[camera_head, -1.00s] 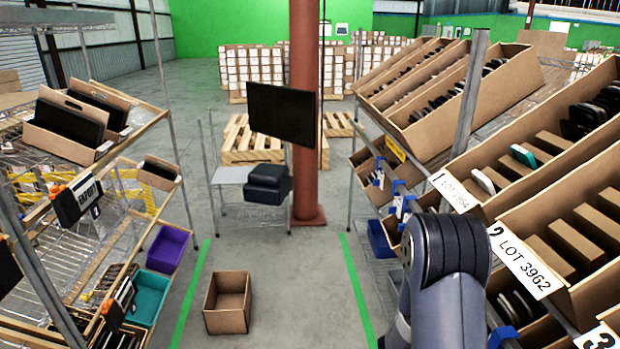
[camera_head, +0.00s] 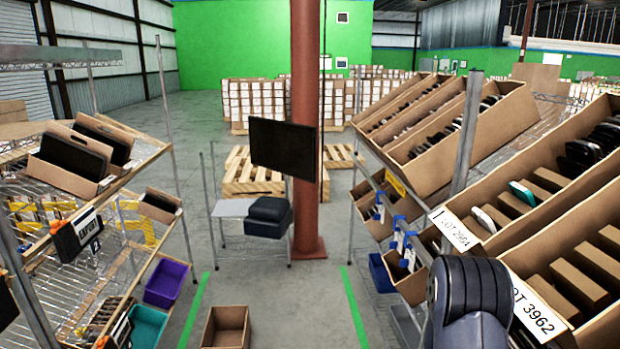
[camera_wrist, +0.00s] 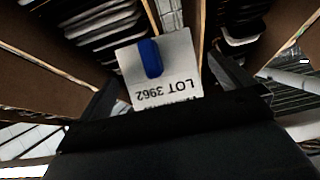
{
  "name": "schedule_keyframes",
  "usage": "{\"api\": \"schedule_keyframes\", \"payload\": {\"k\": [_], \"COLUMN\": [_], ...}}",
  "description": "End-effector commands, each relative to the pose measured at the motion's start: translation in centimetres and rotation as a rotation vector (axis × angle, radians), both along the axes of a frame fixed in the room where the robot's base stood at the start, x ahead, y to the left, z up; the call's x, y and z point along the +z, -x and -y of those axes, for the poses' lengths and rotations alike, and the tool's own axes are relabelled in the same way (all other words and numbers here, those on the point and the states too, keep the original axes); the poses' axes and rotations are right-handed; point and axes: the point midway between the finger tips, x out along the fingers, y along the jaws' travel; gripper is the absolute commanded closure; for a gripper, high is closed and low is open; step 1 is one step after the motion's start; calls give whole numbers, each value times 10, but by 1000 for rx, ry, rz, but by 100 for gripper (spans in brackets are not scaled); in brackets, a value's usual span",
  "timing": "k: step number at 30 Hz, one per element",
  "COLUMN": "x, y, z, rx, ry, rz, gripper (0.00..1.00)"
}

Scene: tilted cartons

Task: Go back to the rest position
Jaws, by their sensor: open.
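My gripper (camera_wrist: 172,98) shows in the wrist view with its two dark fingers spread apart and nothing between them. Beyond the fingers is a white label (camera_wrist: 166,68) reading LOT 3962, upside down, with a blue clip on it. The label hangs at the front of the tilted cartons. In the head view my dark arm covers the lower right, in front of the right shelf, and hides part of the LOT 3962 label (camera_head: 541,315). The gripper itself is not visible in the head view.
Tilted cartons (camera_head: 480,130) of dark items fill the right rack. The left rack holds cartons, a purple bin (camera_head: 166,283) and a teal bin (camera_head: 147,327). An open cardboard box (camera_head: 226,328) stands on the aisle floor between green lines. A red column (camera_head: 304,150) stands ahead.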

Motion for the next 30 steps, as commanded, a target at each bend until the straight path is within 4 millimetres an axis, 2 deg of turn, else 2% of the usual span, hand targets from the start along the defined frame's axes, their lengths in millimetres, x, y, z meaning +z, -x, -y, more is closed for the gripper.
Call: {"api": "schedule_keyframes", "payload": {"k": [5,15,25,30], "x": [-16,11,30,18], "y": [0,3,7,7], "z": [-3,-58,-103,-73], "rx": [1,6,4,-6], "ry": [0,0,0,0], "rz": [-1,2,1,-2], "gripper": [0,0,0,0]}}
